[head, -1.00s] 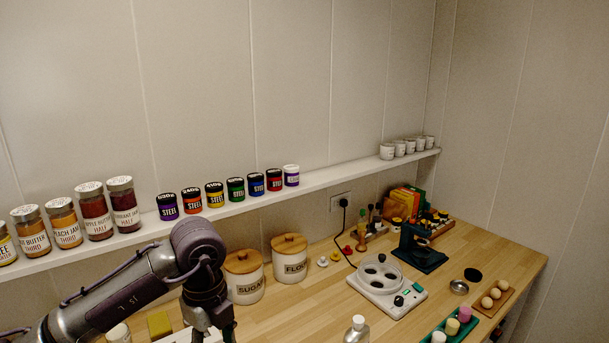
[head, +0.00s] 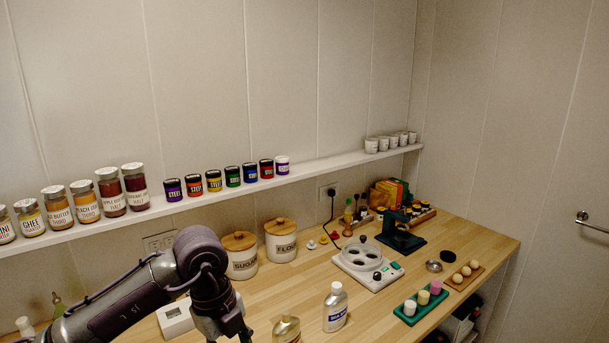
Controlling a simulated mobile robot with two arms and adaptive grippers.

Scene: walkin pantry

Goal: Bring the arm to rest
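My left arm comes in from the lower left, and its wrist hangs over the left part of the wooden counter (head: 395,285). My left gripper (head: 243,338) points down at the bottom edge of the head view. Its fingertips are cut off or too dark to tell whether they are open or shut. It is in front of the sugar canister (head: 243,266) and left of a gold-coloured bottle (head: 287,330). I see nothing clearly held in it. My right gripper is not in view.
A white bottle (head: 335,306) stands near the counter front. A white appliance with round wells (head: 366,284), a flour canister (head: 280,249), a green tray with cups (head: 408,318) and an egg board (head: 479,277) are on the counter. Jars line the wall shelf (head: 340,157).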

